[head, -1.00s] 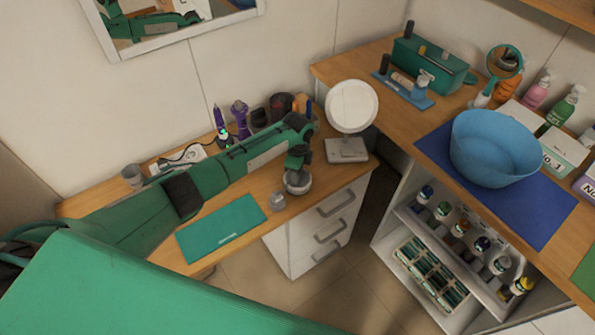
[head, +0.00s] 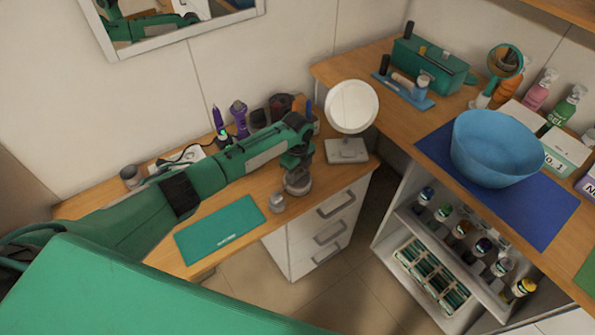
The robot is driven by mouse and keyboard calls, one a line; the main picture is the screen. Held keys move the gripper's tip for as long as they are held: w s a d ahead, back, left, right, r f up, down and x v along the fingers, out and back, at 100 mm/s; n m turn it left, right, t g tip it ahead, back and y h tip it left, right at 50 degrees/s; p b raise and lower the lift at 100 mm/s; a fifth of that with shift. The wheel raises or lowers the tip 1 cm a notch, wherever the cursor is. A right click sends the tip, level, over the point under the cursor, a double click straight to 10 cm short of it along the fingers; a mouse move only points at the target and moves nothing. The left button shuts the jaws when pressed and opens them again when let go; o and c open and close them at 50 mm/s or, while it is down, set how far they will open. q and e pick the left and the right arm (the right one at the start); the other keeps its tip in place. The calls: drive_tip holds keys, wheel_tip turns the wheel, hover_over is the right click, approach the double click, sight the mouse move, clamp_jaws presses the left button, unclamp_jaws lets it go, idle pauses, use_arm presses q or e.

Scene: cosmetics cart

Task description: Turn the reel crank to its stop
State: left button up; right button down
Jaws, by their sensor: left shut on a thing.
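My left arm reaches in from the left over the wooden counter, and my left gripper (head: 297,168) points down at its far end. It is shut on the top of a small round grey reel (head: 298,186) that stands near the counter's front edge. The gripper covers the crank, so its angle and any stop cannot be made out. My right gripper is not in view.
A small grey knob-like item (head: 277,202) stands just left of the reel, and a green mat (head: 220,230) lies further left. A round white mirror (head: 352,107) stands close to the right. Purple tools (head: 239,118) stand behind my arm. White drawers (head: 325,225) are below.

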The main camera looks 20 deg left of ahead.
sight(298, 173)
use_arm(q)
drive_tip(key=shift+r, duration=0.1)
drive_tip(key=o, duration=1)
drive_tip(key=shift+r, duration=0.1)
wheel_tip(298, 173, up, 14)
drive_tip(key=b, duration=0.2)
drive_tip(key=shift+f+b, duration=0.2)
drive_tip(key=shift+b, duration=0.15)
